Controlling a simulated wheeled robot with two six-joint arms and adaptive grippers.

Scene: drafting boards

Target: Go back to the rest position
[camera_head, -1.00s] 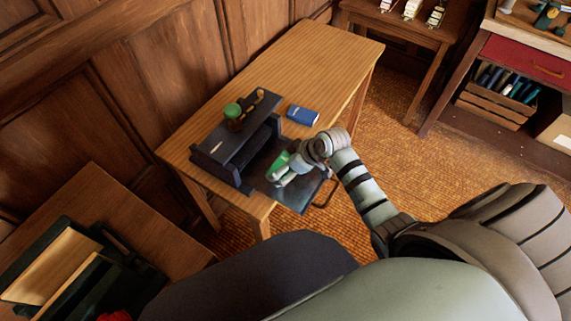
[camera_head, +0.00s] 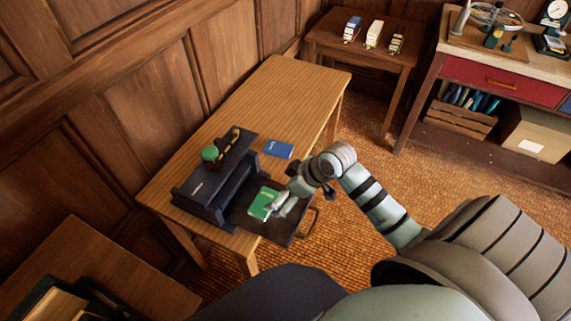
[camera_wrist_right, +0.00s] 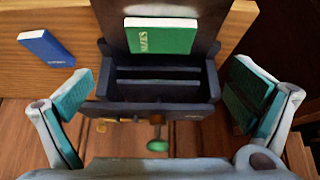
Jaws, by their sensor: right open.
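My right gripper (camera_head: 282,206) is open and empty, just above and to the right of a green book (camera_head: 262,202). In the right wrist view my two fingers (camera_wrist_right: 162,95) are wide apart on either side of the unit. The green book (camera_wrist_right: 160,37) shows beyond them, clear of both fingers. My left gripper is not in view.
A blue book (camera_head: 279,149) lies on the wooden table (camera_head: 285,95) beside the unit. A green-topped item (camera_head: 210,153) stands on the unit. A small table (camera_head: 375,45) with several small items stands behind. Bare floor (camera_head: 345,225) is right of the table.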

